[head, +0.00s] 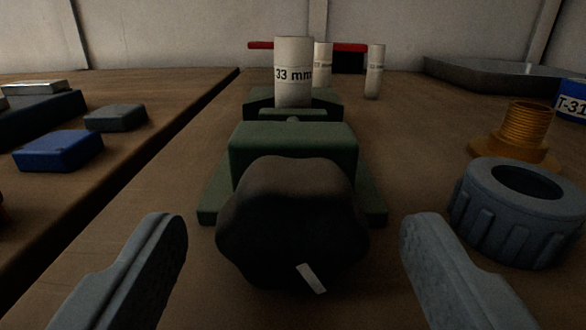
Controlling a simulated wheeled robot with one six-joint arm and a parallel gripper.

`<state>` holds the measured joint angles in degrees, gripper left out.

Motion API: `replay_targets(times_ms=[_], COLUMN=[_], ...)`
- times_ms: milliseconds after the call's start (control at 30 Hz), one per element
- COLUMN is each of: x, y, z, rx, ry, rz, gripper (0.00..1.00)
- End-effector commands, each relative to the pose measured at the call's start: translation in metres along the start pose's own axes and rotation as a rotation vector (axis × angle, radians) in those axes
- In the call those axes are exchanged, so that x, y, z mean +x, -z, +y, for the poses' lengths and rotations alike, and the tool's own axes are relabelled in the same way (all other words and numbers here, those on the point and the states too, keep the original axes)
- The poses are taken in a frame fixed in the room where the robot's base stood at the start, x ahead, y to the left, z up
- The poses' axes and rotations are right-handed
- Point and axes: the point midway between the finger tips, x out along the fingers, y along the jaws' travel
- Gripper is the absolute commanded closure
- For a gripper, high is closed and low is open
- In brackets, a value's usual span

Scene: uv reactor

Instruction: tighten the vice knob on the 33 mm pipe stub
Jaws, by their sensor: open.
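The black lobed vice knob (292,225) is in the centre of the head view, with a pale mark on its lower face. Behind it is the green vice (292,150) on the table. The white pipe stub marked "33 mm" (293,72) stands upright at the vice's far end. The vice hides its lower end, so I cannot tell how firmly it is held. My gripper (292,240) is open, one finger to the left of the knob and one to the right. Clear gaps show between both fingers and the knob in the picture.
A grey ribbed ring (520,212) lies close to the right finger, with a brass threaded fitting (520,130) behind it. Two more white stubs (323,58) (374,72) and a red bar (260,45) are behind the vice. A blue block (58,151) lies left of the table gap.

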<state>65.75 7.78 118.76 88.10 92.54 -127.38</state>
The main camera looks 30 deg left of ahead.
Motion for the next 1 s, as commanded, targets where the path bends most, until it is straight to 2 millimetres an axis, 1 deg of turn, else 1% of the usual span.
replay_targets(times_ms=[33, 200, 533, 567, 600, 767, 800, 1000], x=[0.006, 0.017, 0.019, 0.019, 0.019, 0.019, 0.019, 0.019], y=[0.0, 0.0, 0.0, 0.0, 0.0, 0.0, 0.0, 0.0], z=[0.0, 0.0, 0.0, 0.0, 0.0, 0.0, 0.0, 0.0], rx=[0.0, 0.0, 0.0, 0.0, 0.0, 0.0, 0.0, 0.013], ry=[0.002, 0.0, -0.001, -0.001, -0.001, -0.001, -0.001, -0.001], rz=[0.0, 0.0, 0.0, 0.0, 0.0, 0.0, 0.0, 0.0], gripper=[0.31, 0.31, 0.31, 0.35, 0.43, 0.75, 0.76, 0.76])
